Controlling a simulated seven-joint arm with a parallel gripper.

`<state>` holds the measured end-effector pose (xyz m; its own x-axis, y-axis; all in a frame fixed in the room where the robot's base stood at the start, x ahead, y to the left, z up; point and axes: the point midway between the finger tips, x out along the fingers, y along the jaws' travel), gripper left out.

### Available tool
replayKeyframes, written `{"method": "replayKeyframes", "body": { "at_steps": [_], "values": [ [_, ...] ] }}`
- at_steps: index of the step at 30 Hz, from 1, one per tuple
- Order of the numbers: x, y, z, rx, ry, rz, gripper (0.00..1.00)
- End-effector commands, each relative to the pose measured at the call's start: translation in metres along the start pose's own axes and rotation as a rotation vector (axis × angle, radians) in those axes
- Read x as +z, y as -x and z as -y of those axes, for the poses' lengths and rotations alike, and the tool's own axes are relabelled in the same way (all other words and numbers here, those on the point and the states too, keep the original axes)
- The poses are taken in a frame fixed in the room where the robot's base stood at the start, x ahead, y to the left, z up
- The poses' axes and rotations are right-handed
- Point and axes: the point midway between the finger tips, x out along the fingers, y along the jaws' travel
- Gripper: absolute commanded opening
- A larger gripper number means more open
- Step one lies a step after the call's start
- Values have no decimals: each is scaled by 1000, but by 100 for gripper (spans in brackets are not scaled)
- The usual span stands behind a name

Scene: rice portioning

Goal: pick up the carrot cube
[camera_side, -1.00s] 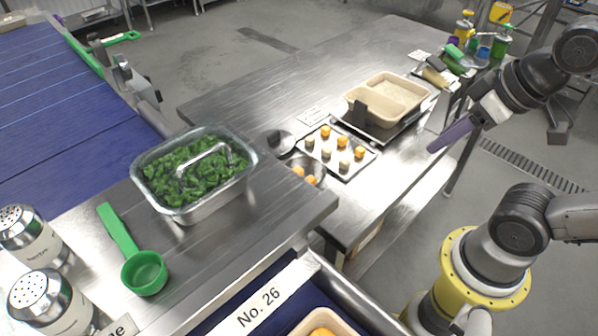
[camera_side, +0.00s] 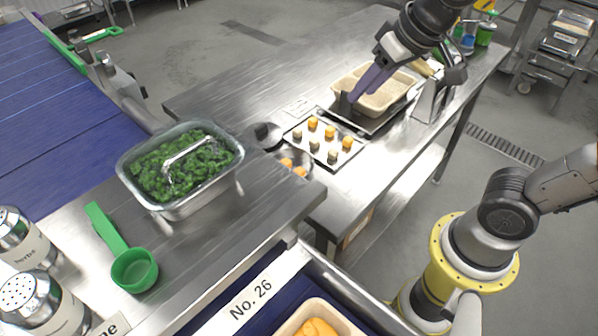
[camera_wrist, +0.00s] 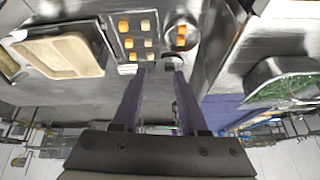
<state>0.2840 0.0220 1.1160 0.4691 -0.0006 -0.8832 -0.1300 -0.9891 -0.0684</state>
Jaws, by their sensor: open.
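Three orange carrot cubes sit in a row on the small tray (camera_side: 308,155); the middle one (camera_side: 330,131) is beside a row of beige cubes (camera_side: 314,145). In the wrist view the carrot cubes (camera_wrist: 124,27) show at the top, left of the beige ones. More orange pieces (camera_side: 287,162) lie in a round metal bowl (camera_side: 308,165), also seen in the wrist view (camera_wrist: 192,24). My gripper (camera_side: 352,97) is open and empty, up and right of the small tray in the side view. Its purple fingers (camera_wrist: 159,74) point toward the tray area in the wrist view.
A beige two-part container (camera_side: 398,97) stands on a dark tray behind my gripper. A metal pan of chopped greens (camera_side: 128,165) and a green scoop (camera_side: 134,270) are at left.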

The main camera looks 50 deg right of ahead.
Motion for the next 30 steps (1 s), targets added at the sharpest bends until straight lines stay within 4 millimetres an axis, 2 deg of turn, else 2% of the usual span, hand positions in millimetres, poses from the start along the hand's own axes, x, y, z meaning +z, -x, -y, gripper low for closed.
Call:
{"method": "replayKeyframes", "body": {
  "at_steps": [1,4,6,10,16,24,30],
  "values": [
    [-10,-20,13,1,17,38,42],
    [-21,-53,36,4,48,95,42],
    [-21,-73,49,8,79,135,42],
    [-12,-97,63,15,126,194,42],
    [-1,-116,68,17,149,222,42],
    [11,-164,66,17,148,223,42],
    [14,-184,65,16,147,218,42]
  ]
}}
